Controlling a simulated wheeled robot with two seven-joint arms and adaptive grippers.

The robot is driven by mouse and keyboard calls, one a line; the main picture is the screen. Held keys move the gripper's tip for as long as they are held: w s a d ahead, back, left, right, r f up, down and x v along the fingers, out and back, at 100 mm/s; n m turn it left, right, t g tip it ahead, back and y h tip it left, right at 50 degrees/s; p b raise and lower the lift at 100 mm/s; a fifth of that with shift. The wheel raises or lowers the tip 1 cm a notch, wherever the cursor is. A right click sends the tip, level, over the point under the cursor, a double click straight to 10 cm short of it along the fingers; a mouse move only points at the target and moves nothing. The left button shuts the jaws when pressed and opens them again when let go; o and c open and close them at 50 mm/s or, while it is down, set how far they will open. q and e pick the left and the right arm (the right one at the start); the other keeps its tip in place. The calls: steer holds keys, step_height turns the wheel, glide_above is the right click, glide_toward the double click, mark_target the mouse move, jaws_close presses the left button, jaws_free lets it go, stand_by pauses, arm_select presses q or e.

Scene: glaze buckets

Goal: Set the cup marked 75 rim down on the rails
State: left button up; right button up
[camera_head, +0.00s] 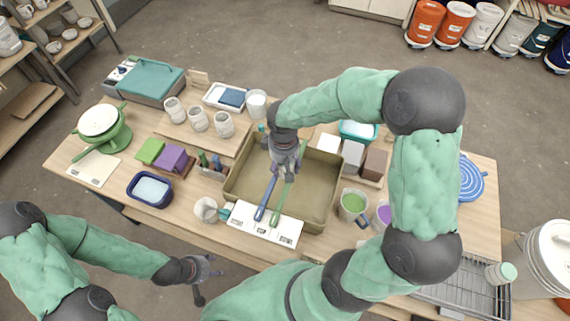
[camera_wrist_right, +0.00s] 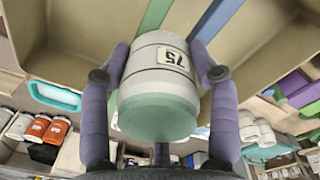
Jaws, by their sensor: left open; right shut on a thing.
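The cup marked 75 (camera_wrist_right: 160,80) is white with a pale green end, and its label shows between the fingers in the right wrist view. My right gripper (camera_head: 285,165) is shut on it over the brown tray (camera_head: 235,190). The green end is toward my palm; the rim cannot be made out. In the head view the gripper mostly hides the cup. The wire rails (camera_head: 465,290) are at the lower right, with another white cup with a pale green top (camera_head: 500,274) at their right end. My left gripper (camera_head: 208,278) is open and empty in front of the table.
A blue stick (camera_head: 266,198) and a green stick (camera_head: 284,198) cross the tray's front edge by a white marked card (camera_head: 265,224). Several cups (camera_head: 198,119) stand on a board at the left. A green-filled jug (camera_head: 352,204) stands right of the tray. White buckets (camera_head: 550,255) stand far right.

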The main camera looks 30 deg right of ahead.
steer(key=o, duration=1.4)
steer(key=shift+c, duration=0.2)
steer(key=shift+r, duration=0.1)
steer(key=r, duration=1.1)
steer(key=shift+a+r, duration=0.2)
steer(key=shift+r, duration=0.2)
